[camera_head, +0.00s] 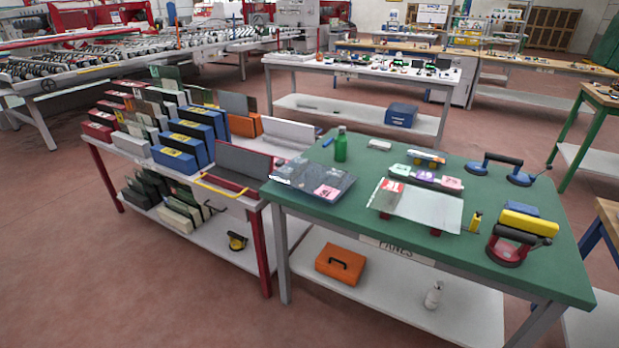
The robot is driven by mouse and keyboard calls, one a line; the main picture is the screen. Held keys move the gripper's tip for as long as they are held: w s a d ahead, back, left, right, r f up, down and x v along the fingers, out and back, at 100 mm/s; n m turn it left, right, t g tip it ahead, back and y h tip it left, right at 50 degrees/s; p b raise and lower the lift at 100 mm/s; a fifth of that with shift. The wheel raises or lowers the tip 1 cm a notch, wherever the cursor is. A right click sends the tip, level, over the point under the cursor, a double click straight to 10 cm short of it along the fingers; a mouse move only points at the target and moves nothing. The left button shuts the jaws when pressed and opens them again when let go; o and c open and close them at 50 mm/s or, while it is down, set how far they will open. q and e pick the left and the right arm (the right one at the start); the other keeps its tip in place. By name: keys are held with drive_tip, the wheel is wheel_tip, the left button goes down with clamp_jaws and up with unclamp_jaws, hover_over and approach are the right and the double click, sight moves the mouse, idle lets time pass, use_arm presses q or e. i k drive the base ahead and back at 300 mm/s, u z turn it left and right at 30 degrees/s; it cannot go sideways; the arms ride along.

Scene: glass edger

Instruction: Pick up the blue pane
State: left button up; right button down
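A flat, dark blue-grey pane (303,174) with a pink label lies at the left end of the green-topped table (380,260). Its left edge lies close to the table's left edge. A clear, pale pane (425,209) with a red and white label lies to its right, near the front edge, on small dark red supports. The dark pane is the most bluish of the two, though its tint is dull. Neither of my grippers shows in this view.
A rack (95,150) with several blue, red and grey upright pieces stands left of the table. A green bottle (340,145) stands behind the dark pane. Suction lifters (497,168) and a yellow-topped tool (527,224) occupy the right side. An orange case (341,264) sits on the lower shelf.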

sight(328, 184)
drive_tip(key=k, duration=0.55)
drive_tip(key=u, duration=0.8)
drive_tip(key=i, duration=0.9)
drive_tip(key=u, duration=0.35)
drive_tip(key=i, duration=0.85)
drive_tip(key=z, duration=1.1)
drive_tip(key=i, duration=0.85)
drive_tip(key=z, duration=0.15)
